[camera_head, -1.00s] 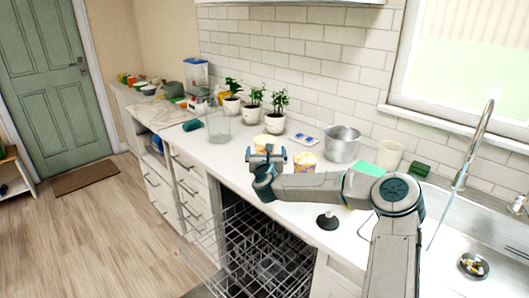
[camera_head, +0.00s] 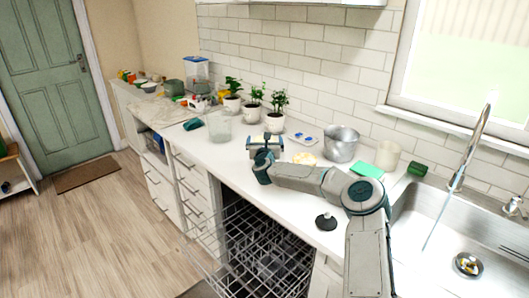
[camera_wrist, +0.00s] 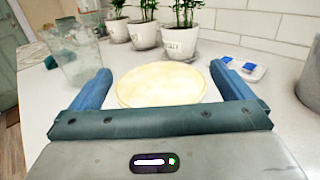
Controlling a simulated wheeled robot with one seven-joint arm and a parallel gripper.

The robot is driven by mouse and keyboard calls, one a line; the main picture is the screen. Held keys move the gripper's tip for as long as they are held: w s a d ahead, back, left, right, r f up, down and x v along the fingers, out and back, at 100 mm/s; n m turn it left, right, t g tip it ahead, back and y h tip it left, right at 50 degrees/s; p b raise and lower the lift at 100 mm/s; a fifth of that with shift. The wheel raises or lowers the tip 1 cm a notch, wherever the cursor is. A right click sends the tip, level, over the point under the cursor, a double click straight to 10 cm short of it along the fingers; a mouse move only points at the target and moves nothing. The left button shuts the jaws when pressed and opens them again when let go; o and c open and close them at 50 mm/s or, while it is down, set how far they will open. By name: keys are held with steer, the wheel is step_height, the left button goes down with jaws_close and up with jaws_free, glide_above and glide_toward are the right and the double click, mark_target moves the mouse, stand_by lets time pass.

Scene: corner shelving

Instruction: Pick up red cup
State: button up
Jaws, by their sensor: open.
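No plainly red cup shows in either view. In the wrist view a round, cream-topped tub or cup (camera_wrist: 162,84) sits on the counter just ahead of my gripper (camera_wrist: 165,90), between its two blue fingers; its sides are mostly hidden. My gripper is open and empty.
Potted plants (camera_head: 254,104) stand along the back wall. A clear glass jar (camera_head: 219,126) is to the left. A metal pot (camera_head: 342,143), a white mug (camera_head: 388,154) and a blue-and-white tray (camera_head: 303,138) stand to the right. The open dishwasher rack (camera_head: 255,250) is below the counter edge.

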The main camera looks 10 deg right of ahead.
steer(key=shift+c, duration=0.3)
steer(key=c, duration=1.2)
steer(key=shift+r, duration=0.1)
